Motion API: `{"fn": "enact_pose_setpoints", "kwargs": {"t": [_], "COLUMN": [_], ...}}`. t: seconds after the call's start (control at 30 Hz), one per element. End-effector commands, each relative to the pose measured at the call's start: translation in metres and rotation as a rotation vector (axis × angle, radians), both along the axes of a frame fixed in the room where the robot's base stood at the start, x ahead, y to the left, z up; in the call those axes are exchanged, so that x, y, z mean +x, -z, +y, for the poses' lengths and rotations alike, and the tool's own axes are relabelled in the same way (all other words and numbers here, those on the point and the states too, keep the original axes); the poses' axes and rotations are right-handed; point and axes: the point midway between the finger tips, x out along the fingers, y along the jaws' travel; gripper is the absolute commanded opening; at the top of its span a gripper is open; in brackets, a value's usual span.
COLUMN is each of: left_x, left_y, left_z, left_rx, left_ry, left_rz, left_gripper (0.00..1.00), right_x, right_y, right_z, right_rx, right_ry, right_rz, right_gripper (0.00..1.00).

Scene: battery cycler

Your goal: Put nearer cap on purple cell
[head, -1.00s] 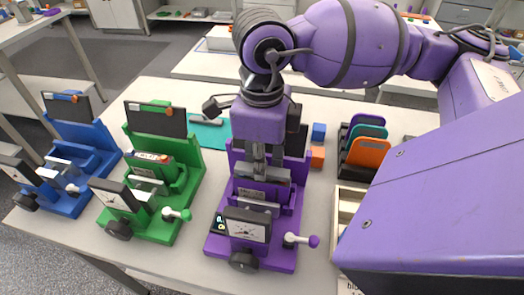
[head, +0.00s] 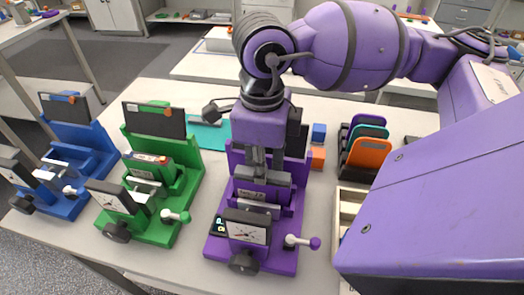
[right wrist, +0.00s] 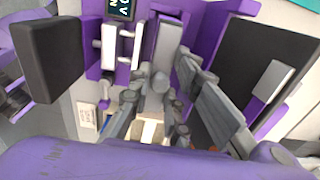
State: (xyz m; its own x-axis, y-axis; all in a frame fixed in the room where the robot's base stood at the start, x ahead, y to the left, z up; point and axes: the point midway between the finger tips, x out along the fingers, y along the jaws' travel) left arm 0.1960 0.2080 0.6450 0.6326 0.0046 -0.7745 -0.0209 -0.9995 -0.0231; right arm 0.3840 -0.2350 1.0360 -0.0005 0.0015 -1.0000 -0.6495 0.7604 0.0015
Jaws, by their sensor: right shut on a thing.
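The purple cycler station (head: 283,258) stands at the front middle of the table in the head view. Its labelled cell (head: 258,194) lies in its cradle, behind the round gauge (head: 246,232). My right gripper (head: 264,172) points down over this cell, shut on a grey piece that I take for the cap; the fingers hide most of it. The cap appears just above or touching the cell; I cannot tell which. In the right wrist view, the gripper fingers (right wrist: 160,105) reach toward the purple cradle. My left gripper is not in view.
A green station (head: 165,233) and a blue station (head: 75,205) stand to the left. Right of the purple station are blue (head: 319,132) and orange (head: 316,157) blocks, a rack with an orange plate (head: 369,157), and a tray (head: 349,199). A white-handled lever (head: 300,241) sticks out at the purple station's front.

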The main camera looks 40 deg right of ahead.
Motion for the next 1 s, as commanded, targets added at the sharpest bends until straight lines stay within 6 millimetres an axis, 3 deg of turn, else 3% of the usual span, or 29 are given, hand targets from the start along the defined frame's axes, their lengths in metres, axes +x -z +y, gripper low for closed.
{"fn": "enact_pose_setpoints", "kwargs": {"t": [0.17,0.2,0.37,0.57,0.73,1.0], "left_x": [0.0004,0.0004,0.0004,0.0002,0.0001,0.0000], "left_y": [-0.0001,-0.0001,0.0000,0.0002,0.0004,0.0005], "left_z": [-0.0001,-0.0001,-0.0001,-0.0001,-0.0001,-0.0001], "left_rx": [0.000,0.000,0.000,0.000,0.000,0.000], "left_ry": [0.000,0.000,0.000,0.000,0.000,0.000], "left_rz": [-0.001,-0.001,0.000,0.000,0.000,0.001], "left_gripper": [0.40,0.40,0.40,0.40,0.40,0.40], "right_x": [0.0001,0.0001,0.0001,0.0001,0.0001,0.0001], "right_y": [-0.0002,-0.0002,-0.0002,-0.0002,-0.0002,-0.0003], "right_z": [-0.0001,-0.0001,-0.0002,-0.0001,-0.0001,-0.0001], "right_rx": [0.000,0.000,0.000,0.000,0.000,0.000], "right_ry": [0.000,0.000,0.000,0.000,0.000,0.000], "right_rz": [0.000,0.000,0.000,0.000,0.000,0.000], "right_gripper": [0.03,0.19,0.39,0.39,0.58,0.58]}}
